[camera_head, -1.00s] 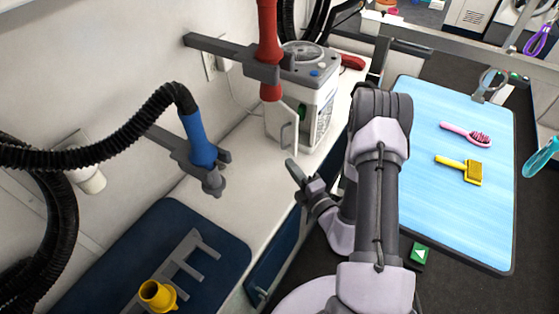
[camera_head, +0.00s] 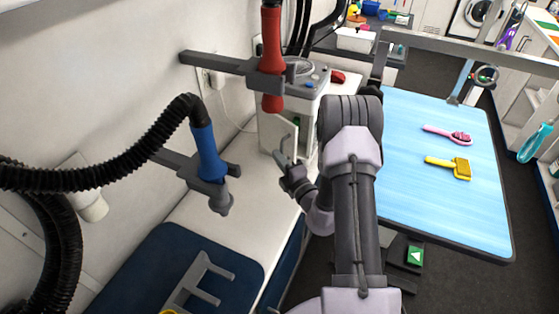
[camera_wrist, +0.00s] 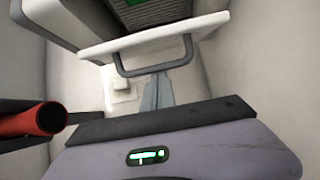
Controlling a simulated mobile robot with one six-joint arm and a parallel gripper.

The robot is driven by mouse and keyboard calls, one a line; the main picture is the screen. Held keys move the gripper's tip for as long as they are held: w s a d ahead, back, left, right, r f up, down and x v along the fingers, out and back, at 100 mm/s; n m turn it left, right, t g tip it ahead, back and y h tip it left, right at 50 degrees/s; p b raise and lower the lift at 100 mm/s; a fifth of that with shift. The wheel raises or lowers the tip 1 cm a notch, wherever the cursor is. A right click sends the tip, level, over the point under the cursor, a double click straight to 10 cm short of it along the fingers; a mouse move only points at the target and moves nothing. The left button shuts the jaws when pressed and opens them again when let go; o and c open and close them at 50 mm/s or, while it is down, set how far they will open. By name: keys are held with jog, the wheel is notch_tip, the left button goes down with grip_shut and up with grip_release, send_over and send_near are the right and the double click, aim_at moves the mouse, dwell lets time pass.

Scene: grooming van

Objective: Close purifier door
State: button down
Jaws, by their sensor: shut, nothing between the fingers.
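The purifier (camera_head: 308,95) is a white box with a grey top at the far end of the counter. Its white door (camera_head: 280,132) stands open towards me, with a grey bar handle (camera_head: 288,145) on it. In the wrist view the door (camera_wrist: 200,28) is seen nearly edge-on, with its handle (camera_wrist: 152,72) facing me and the dark, partly green opening (camera_wrist: 150,12) behind. My gripper (camera_head: 281,161) is shut and empty, just by the door's handle side. In the wrist view its fingertips (camera_wrist: 157,90) point at the handle; whether they touch it I cannot tell.
A red dryer nozzle (camera_head: 271,50) in a grey wall bracket hangs close in front of the purifier. A blue nozzle (camera_head: 208,152) hangs nearer left. The blue grooming table (camera_head: 430,200), with pink and yellow brushes, is right of my arm.

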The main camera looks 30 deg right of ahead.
aim_at(290, 154)
jog(key=shift+d, duration=0.1)
jog(key=d+n+y+p, duration=0.1)
jog(key=d, duration=0.2)
jog(key=shift+d+r+y+p, duration=0.15)
jog(key=shift+d+y+p, duration=0.2)
jog(key=shift+y+p, duration=0.05)
